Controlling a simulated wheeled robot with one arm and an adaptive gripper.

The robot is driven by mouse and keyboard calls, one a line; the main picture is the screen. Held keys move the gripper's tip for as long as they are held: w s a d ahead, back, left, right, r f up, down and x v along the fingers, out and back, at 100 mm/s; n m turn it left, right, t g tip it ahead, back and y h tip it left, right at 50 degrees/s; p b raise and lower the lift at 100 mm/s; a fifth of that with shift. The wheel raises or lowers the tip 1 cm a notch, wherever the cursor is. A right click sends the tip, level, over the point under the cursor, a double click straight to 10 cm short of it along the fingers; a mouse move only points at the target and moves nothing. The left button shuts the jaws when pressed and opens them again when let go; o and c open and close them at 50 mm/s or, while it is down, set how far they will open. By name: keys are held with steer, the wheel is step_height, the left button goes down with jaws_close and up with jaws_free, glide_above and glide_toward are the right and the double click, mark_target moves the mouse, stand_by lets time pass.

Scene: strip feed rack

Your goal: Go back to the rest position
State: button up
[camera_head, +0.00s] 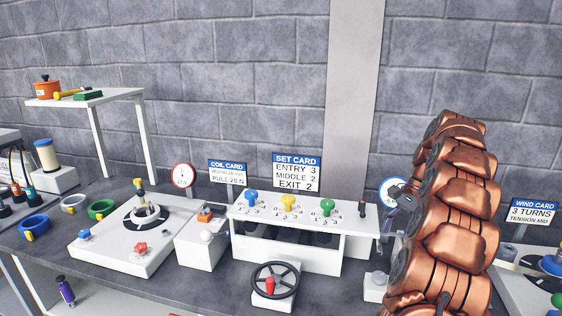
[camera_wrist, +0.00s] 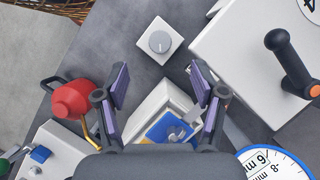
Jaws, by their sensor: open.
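My gripper (camera_wrist: 160,88) is open in the wrist view, its two purple-lined fingers apart with nothing between the tips. Below it in that view is a white block with a blue top (camera_wrist: 168,128); I cannot tell how far apart they are. In the head view my gripper (camera_head: 399,197) is small and partly hidden by my copper arm, at the right end of the white roller stand (camera_head: 270,252). The stand carries blue (camera_head: 251,197), yellow (camera_head: 288,202) and green (camera_head: 327,207) knobs.
A handwheel (camera_head: 275,285) stands in front of the stand. A turntable unit (camera_head: 128,245) and a shelf (camera_head: 85,98) are at left.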

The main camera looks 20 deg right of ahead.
steer(key=s+a+r+n+g+h+p, duration=0.1)
steer(key=a+r+n, duration=0.15)
steer(key=a, duration=0.55)
steer(key=s+a+r+n, duration=0.15)
steer(key=a+n, duration=0.25)
steer(key=a, duration=0.5)
steer(key=s+a+r+n+g+h+p, duration=0.1)
steer(key=s+a+n, duration=0.15)
steer(key=a, duration=0.55)
steer(key=s+a+f+n, duration=0.2)
steer(key=s+a, duration=0.1)
steer(key=s, duration=0.3)
steer(key=s+a+f+n+h, duration=0.1)
steer(key=s+a+f+n, duration=0.1)
steer(key=s, duration=0.5)
steer(key=s+a+f+n+h, duration=0.1)
steer(key=s+a+f+n, duration=0.2)
steer(key=s+a, duration=0.3)
steer(key=shift+s+n, duration=0.3)
steer(key=shift+n, duration=0.2)
steer(key=shift+c, duration=0.3)
